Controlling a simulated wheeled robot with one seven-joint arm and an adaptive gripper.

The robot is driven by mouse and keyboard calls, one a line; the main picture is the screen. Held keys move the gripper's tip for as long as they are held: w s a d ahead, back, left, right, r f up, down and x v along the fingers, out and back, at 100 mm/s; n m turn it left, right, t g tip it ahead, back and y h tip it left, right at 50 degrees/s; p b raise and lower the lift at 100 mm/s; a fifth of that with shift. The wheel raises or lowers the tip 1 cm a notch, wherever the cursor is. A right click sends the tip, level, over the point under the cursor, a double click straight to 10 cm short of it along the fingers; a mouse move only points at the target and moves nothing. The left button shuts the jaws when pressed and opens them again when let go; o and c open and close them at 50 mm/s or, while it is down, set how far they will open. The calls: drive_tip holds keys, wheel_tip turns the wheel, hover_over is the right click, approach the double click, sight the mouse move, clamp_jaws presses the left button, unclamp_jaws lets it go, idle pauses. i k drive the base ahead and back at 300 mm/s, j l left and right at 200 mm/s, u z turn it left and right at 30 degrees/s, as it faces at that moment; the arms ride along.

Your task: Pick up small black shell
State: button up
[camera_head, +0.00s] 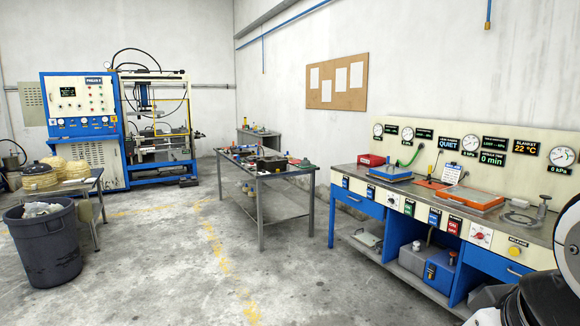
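I cannot pick out the small black shell for certain at this distance. A dark, low object (271,164) lies on the middle table (262,177) among several small parts. Another small dark item (188,182) is on the floor near the press. A dark rounded piece (37,168) sits by the pale coiled items on the left table. Parts of my own arm show at the lower right edge, but no gripper fingers are visible.
A blue press (84,108) stands at the back left. A dark bin (45,245) is at front left, beside a small table (80,186). A long blue workbench (354,200) with gauges runs along the right. The concrete floor (170,270) between is mostly clear.

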sight(306, 162)
drive_tip(key=i, duration=4.9)
drive_tip(key=i+j+z, duration=0.15)
drive_tip(key=i, duration=0.35)
drive_tip(key=i+j+z, duration=0.1)
drive_tip(key=i, duration=0.45)
drive_tip(key=i+j+z, duration=0.15)
drive_tip(key=i, duration=0.35)
drive_tip(key=i+j+z, duration=0.1)
drive_tip(key=i+j, duration=0.2)
drive_tip(key=i, duration=0.15)
drive_tip(key=i+j+z, duration=0.35)
drive_tip(key=i, duration=0.15)
